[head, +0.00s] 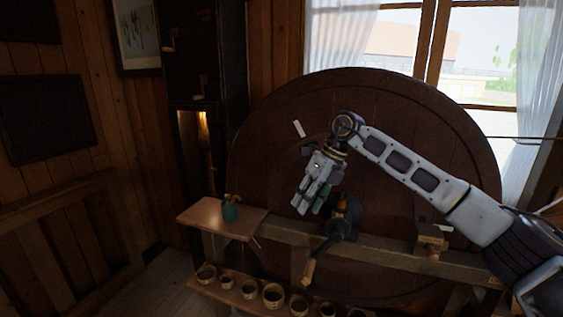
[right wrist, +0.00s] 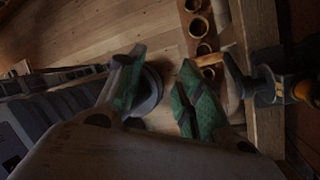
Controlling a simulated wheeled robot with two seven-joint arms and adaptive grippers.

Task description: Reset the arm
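My right arm comes in from the lower right of the head view. Its gripper (head: 314,200) hangs down in front of a large round wooden wheel (head: 270,150), just above a dark crank-like fitting (head: 343,226). In the right wrist view the two green-padded fingers of this gripper (right wrist: 162,95) stand apart, with nothing seen held between them. The same fitting, with a wooden handle (right wrist: 236,75), shows to the right of the fingers there. My left gripper is in neither view.
A wooden bench beam (head: 385,249) crosses below the gripper. A small teal pot (head: 230,212) stands on a wooden board (head: 195,215) at its left. Several round cups (head: 273,296) line a low shelf. A window (head: 400,40) is behind the wheel. Open floor lies lower left.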

